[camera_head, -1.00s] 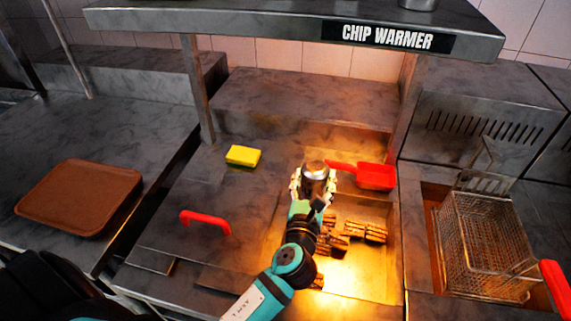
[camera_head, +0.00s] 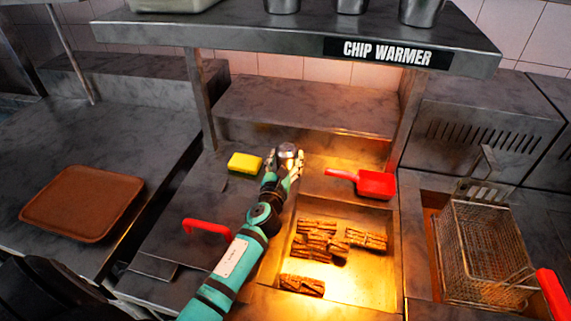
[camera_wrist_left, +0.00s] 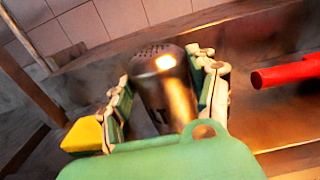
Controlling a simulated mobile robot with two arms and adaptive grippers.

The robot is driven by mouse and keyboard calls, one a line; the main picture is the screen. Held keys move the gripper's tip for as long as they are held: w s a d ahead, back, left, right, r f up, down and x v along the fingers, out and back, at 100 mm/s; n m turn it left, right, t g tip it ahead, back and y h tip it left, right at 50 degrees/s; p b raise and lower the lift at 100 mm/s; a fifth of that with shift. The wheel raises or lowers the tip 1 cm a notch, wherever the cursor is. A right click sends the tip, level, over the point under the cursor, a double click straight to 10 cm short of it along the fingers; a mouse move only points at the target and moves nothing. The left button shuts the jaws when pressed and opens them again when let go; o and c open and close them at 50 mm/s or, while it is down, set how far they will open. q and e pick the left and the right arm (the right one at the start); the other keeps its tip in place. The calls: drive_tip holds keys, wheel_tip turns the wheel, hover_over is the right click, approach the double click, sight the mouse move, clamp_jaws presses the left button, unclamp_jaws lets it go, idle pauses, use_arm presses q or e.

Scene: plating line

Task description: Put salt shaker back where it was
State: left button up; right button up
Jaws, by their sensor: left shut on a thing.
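The salt shaker (camera_head: 288,152) is a small metal cylinder with a perforated top, held upright between the fingers of my left gripper (camera_head: 286,163). In the left wrist view the shaker (camera_wrist_left: 163,85) stands between both fingers of the gripper (camera_wrist_left: 168,100), which are closed around its sides. The gripper is behind the chip well, between the yellow sponge and the red scoop. I cannot tell whether the shaker's base touches the counter. My right gripper is not in view.
A yellow sponge (camera_head: 245,163) lies just left of the gripper, and a red scoop (camera_head: 375,185) lies right. The chip well (camera_head: 372,270) holds fries in front. The chip warmer shelf (camera_head: 270,32) hangs above, with metal containers. A fryer basket (camera_head: 480,245) stands right, a brown tray (camera_head: 85,200) left.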

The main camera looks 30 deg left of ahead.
use_arm(q)
drive_tip(key=shift+f, duration=0.55)
drive_tip(key=shift+d, duration=0.1)
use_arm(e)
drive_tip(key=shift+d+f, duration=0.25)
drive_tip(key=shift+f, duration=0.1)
use_arm(q)
drive_tip(key=shift+f, duration=0.1)
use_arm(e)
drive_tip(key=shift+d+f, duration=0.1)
use_arm(q)
drive_tip(key=o, duration=1.3)
